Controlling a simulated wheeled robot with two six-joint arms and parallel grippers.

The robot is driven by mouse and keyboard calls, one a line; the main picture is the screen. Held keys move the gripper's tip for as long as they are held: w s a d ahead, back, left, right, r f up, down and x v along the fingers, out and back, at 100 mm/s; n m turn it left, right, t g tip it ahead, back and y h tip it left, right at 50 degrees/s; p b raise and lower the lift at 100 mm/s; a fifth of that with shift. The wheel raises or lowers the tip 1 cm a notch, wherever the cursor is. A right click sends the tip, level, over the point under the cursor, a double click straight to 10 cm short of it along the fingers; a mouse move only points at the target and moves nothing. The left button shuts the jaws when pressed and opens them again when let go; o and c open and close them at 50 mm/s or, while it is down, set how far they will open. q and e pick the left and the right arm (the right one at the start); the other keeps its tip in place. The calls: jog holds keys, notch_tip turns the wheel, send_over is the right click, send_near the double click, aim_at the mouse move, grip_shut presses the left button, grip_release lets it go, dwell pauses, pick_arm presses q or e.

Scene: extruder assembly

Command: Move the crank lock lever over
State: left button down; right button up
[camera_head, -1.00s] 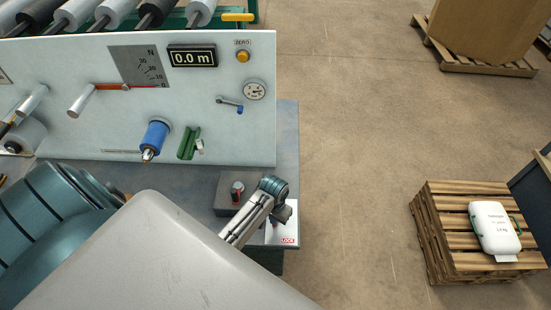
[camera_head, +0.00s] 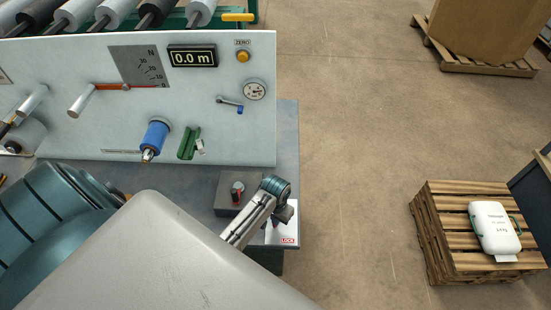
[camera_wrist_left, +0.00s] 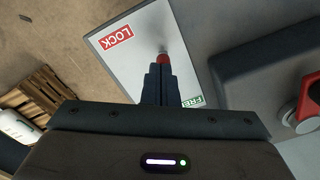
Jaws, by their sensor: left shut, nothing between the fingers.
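The lock lever (camera_wrist_left: 163,56) shows in the left wrist view as a short grey rod with a red part at my fingertips. It lies over a pale plate (camera_wrist_left: 140,45) with a red LOCK label and a green label partly hidden by my fingers. The plate's LOCK corner (camera_head: 288,240) also shows in the head view, where my gripper covers the lever. My left gripper (camera_wrist_left: 161,66) is shut and empty, its tips close to the red part; I cannot tell whether they touch. In the head view the left gripper (camera_head: 285,213) is over the plate. My right gripper is out of view.
A dark grey box (camera_head: 226,194) with a red-and-grey knob (camera_head: 237,189) stands left of the plate. Behind is an upright white panel (camera_head: 215,125) with a gauge, display and handles. The floor to the right is clear up to a wooden pallet (camera_head: 440,235).

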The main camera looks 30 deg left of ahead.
pick_arm(q)
jog(key=shift+r+p, duration=0.4)
jog(key=shift+r, duration=2.05)
jog(key=shift+r, duration=0.1)
notch_tip(320, 180, up, 11)
jog(key=b, duration=0.2)
jog(key=shift+b, duration=0.4)
jog(key=shift+s+f, duration=0.1)
jog(key=shift+f, duration=0.1)
